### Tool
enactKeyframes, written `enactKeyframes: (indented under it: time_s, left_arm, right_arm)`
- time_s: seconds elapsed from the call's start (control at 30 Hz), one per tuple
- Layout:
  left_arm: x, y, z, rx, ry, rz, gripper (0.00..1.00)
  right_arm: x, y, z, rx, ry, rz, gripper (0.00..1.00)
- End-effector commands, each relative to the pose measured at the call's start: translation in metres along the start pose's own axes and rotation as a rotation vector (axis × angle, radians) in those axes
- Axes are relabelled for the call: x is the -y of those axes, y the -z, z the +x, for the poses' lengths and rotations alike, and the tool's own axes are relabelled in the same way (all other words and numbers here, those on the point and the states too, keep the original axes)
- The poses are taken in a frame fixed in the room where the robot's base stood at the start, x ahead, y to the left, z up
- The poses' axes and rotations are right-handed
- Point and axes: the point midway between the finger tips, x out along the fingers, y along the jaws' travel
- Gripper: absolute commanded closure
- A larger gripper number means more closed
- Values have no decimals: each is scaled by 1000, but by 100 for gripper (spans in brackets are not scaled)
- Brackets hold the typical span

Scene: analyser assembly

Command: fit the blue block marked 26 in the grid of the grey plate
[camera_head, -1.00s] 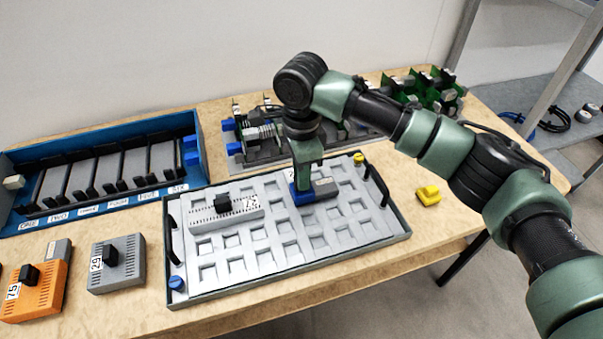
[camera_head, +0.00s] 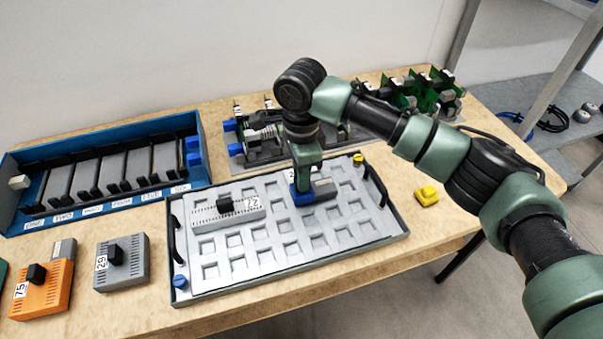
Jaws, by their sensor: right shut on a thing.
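The grey plate (camera_head: 330,244) lies on the table with a grid of square recesses. A blue block (camera_head: 302,197) with a grey part on its right sits at the upper middle of the grid. My right gripper (camera_head: 302,181) points down and is shut on this block from above. The block's number is mostly hidden by the gripper. I cannot tell whether the block is seated in the recesses or just above them. My left gripper is not in view.
The plate has dark handles at both ends, a blue knob (camera_head: 180,282) and a yellow knob (camera_head: 358,159). A grey block marked 29 (camera_head: 122,270) and an orange block marked 75 (camera_head: 52,290) stand left. A blue rack (camera_head: 105,140) is behind, a yellow block (camera_head: 427,195) right.

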Motion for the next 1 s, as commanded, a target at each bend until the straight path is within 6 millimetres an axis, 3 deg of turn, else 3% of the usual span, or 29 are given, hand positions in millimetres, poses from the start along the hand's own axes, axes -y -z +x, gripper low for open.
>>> enactKeyframes:
  time_s: [1.0]
  left_arm:
    - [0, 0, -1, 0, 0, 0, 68]
  right_arm:
    - [0, 0, 6, 1, 0, 0, 100]
